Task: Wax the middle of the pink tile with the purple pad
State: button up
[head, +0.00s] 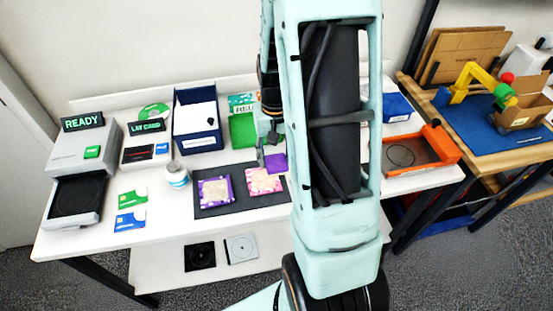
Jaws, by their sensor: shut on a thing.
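The pink tile (262,182) lies on the right part of a dark mat (237,205) on the white table. A purple-edged tile (215,190) lies to its left on the same mat. The purple pad (276,162) is held by my gripper (268,152), which is shut on it. The pad is at the back right edge of the pink tile in the picture. I cannot tell whether it touches the tile or hangs above it. My arm hides the table to the right of the mat and part of my gripper.
A white cup (177,175) stands left of the mat. An orange tray (425,150) is at the right. Green and blue cards (131,210) lie front left.

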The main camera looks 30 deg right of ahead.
jog(key=shift+r+p, duration=0.85)
jog(key=shift+r, duration=0.7)
